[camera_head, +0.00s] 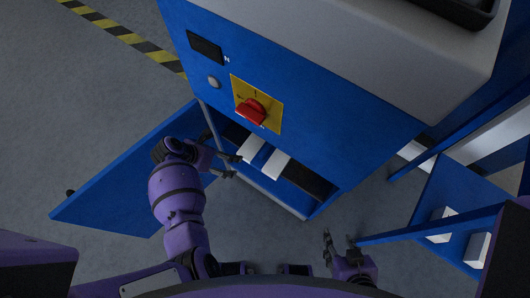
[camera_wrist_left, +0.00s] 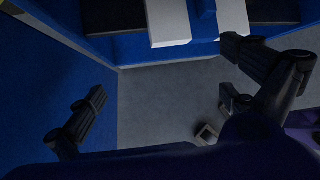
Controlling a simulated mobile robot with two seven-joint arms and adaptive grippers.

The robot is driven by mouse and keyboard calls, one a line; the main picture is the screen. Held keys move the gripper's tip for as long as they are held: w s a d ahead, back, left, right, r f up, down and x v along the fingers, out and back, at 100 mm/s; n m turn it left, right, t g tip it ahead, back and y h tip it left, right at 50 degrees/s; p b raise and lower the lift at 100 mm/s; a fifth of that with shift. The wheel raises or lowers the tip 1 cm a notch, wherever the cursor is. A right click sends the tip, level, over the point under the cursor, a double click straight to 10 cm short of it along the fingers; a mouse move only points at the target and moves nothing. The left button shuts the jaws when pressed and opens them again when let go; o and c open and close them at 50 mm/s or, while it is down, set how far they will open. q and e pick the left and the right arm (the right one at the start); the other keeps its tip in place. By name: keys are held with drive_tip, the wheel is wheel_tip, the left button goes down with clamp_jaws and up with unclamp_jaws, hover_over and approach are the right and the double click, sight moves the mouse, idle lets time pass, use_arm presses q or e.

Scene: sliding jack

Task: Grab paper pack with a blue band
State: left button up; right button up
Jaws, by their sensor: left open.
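The white paper pack with a blue band (camera_head: 275,165) lies inside the open lower compartment of the blue cabinet.
The blue cabinet (camera_head: 305,125) has a red switch (camera_head: 250,112) on a yellow plate. Its door (camera_head: 115,190) is swung open at the left, beside my left arm. A blue rack (camera_head: 455,200) with white items stands at the right. Grey floor lies between.

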use_arm(q)
approach(257, 145)
drive_tip(key=shift+s+d+f+b, duration=0.15)
drive_tip(key=shift+f+b, duration=0.15)
drive_tip(key=shift+f, duration=0.6)
drive_tip(key=b+x, duration=0.1)
drive_tip(key=x, duration=0.3)
drive_tip(key=shift+d+f+b, duration=0.15)
drive_tip(key=shift+d+b, duration=0.2)
drive_tip(key=shift+w+d+f, duration=0.15)
drive_tip(key=shift+w+f, duration=0.15)
drive_tip(key=shift+w+d, duration=0.1)
drive_tip(key=shift+w, duration=0.05)
drive_tip(key=c, duration=1.3)
drive_tip(key=shift+r, duration=0.1)
drive_tip(key=shift+c, duration=0.9)
